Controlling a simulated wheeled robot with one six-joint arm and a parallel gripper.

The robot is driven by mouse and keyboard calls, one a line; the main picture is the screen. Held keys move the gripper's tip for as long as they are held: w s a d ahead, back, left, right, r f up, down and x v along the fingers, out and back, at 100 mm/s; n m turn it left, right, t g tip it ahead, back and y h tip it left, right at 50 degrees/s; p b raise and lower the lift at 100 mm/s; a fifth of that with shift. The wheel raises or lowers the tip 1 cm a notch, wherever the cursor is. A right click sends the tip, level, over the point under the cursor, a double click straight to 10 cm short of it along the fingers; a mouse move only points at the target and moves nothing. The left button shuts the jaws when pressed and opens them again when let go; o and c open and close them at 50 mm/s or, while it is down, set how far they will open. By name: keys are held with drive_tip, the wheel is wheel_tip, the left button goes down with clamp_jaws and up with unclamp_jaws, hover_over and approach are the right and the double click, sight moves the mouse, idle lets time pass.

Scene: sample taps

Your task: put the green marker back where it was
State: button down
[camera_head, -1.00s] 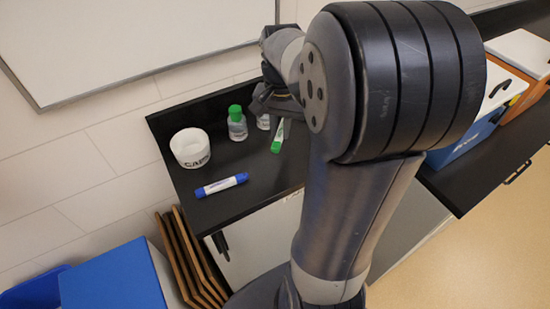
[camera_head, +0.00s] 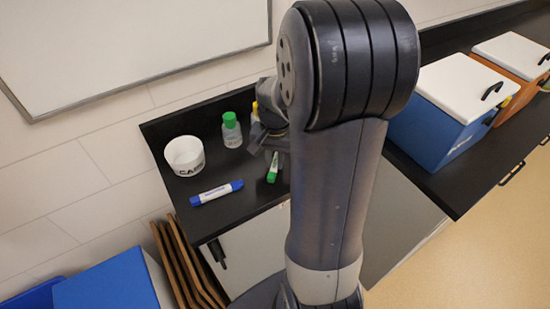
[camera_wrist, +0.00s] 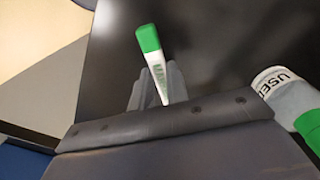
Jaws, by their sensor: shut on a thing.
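The green marker (camera_head: 273,167) has a white body and a green cap, and shows over the black counter just in front of my gripper (camera_head: 266,146). In the wrist view the green marker (camera_wrist: 150,48) stands out between the two grey fingers of my gripper (camera_wrist: 156,90), green end outward. My gripper is shut on its white body. I cannot tell whether the marker touches the counter. A blue marker (camera_head: 217,192) lies on the counter to the left, near the front edge.
A white cup lettered CAPS (camera_head: 185,157) stands at the left. A green-capped bottle (camera_head: 232,131) is behind my gripper; a bottle labelled USED shows in the wrist view (camera_wrist: 285,92). A yellow-topped item (camera_head: 254,110) is partly hidden. A blue box (camera_head: 432,130) stands right.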

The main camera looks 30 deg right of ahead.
sight(275, 164)
drive_tip(key=c, duration=1.4)
unclamp_jaws()
wheel_tip(275, 164, up, 12)
drive_tip(key=shift+r+p, duration=0.1)
drive_tip(key=shift+p, duration=0.3)
wheel_tip(275, 164, down, 12)
drive_tip(key=shift+r+b, duration=0.15)
drive_tip(key=shift+b, duration=0.15)
drive_tip(key=shift+r, duration=1.45)
